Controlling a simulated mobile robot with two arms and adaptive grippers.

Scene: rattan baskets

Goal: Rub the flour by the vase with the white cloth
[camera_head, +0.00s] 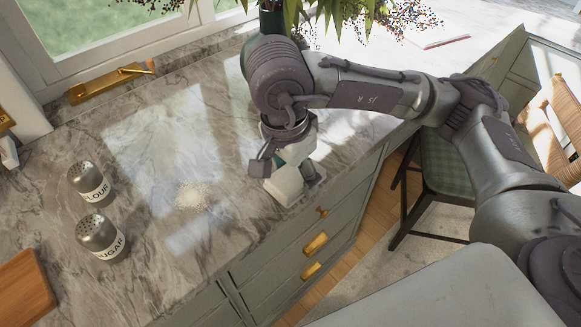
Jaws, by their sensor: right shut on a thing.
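A small pile of white flour (192,196) lies on the marble counter. My right gripper (286,163) points down over the counter's front edge, to the right of the flour and apart from it. It is shut on a whitish bundle that looks like the white cloth (285,187); its fingers partly hide it. A dark green vase (271,22) with leafy stems stands at the back, partly behind my right arm. My left gripper is not in view.
A flour shaker (90,184) and a sugar shaker (101,238) stand left of the pile. A wooden board (23,288) lies at lower left. The counter (150,135) around the flour is clear. A chair (445,170) stands beyond the drawers, on the right.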

